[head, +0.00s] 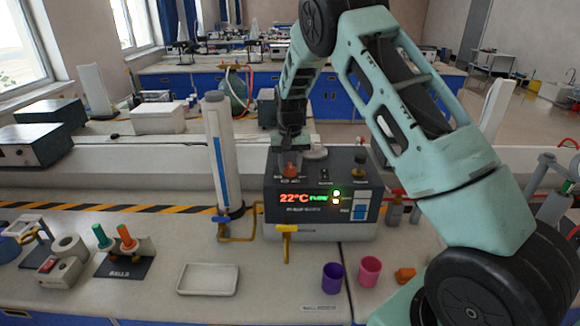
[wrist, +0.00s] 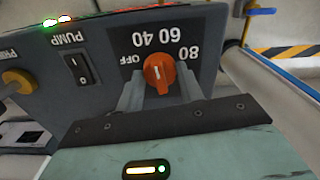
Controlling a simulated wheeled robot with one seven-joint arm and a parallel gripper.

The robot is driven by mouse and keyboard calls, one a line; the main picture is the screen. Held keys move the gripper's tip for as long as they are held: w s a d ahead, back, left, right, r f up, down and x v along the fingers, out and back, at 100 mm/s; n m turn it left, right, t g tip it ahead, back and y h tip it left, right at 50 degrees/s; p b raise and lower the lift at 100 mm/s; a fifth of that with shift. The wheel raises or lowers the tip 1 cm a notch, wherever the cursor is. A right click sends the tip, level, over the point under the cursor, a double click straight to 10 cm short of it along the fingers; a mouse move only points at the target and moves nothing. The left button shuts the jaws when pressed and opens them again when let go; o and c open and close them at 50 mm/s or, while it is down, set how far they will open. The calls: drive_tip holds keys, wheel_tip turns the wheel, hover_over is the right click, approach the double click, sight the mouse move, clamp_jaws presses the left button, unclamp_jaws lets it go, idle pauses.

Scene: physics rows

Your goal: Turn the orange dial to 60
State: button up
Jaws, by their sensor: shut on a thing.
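The orange dial (wrist: 160,72) is on the dark top panel of a bath unit (head: 322,190) with a red 22°C display. In the wrist view, upside-down labels OFF, 40, 60 and 80 lie around it. A short white mark shows on the dial's face; I cannot tell exactly which number it points to. My gripper (wrist: 158,95) is shut on the dial, with one finger on each side. In the head view my gripper (head: 290,160) reaches down onto the dial and partly hides it.
A black PUMP switch (wrist: 77,68) and a second knob (wrist: 18,82) are on the same panel. A white column (head: 220,150) stands left of the unit. A yellow tap (head: 287,230), a purple cup (head: 332,277), a pink cup (head: 369,270) and a white tray (head: 208,291) are in front.

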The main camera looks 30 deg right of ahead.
sight(290, 165)
drive_tip(key=m, duration=0.5)
drive_tip(key=shift+m, duration=0.3)
drive_tip(key=shift+r, duration=0.1)
idle(0.3)
drive_tip(key=o, duration=1)
wheel_tip(290, 165, up, 17)
drive_tip(key=b, duration=0.4)
drive_tip(key=shift+r, duration=0.15)
